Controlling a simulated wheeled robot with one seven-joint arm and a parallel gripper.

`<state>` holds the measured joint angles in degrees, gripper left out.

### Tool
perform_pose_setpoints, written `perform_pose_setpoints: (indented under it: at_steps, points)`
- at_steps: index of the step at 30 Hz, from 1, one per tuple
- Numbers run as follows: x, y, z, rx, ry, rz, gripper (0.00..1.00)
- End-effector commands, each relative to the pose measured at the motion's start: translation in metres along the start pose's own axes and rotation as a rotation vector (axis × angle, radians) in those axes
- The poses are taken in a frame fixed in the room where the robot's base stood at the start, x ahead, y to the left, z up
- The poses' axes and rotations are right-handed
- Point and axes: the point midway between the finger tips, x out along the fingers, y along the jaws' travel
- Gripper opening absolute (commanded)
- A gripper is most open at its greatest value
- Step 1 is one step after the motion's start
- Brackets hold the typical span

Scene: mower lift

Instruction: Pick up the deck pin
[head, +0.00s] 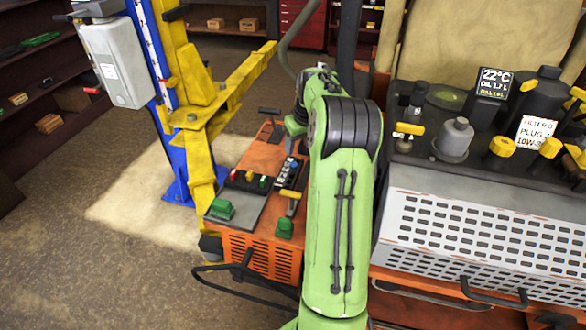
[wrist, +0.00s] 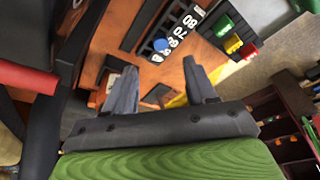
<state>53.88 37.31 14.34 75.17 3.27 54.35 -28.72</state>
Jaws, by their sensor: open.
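My gripper (wrist: 160,78) is open in the wrist view, with two grey fingers apart and nothing clearly held between them. No part is clearly recognisable as the deck pin. A yellow-handled piece (head: 291,194) stands on the orange top in the head view, left of my arm. A yellow patch (wrist: 178,101) shows beyond the fingers in the wrist view, partly hidden; I cannot tell if it is the same piece.
A numbered strip with a blue knob (wrist: 161,44) lies near the fingers. A tray with red, yellow and green pieces (head: 248,180) and green blocks (head: 284,228) are on the orange top. The yellow lift arm (head: 210,125) stands left; a perforated grey cover (head: 480,235) lies right.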

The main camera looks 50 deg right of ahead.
Motion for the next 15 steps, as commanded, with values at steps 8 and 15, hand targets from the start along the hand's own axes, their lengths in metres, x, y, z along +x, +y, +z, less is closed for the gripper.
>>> perform_pose_setpoints:
  at_steps: [8, 15]
  points:
    - [0.041, -0.002, 0.0, -0.001, -0.003, -0.002, 0.56]
    - [0.08, -0.004, -0.002, 0.0, -0.001, 0.0, 0.56]
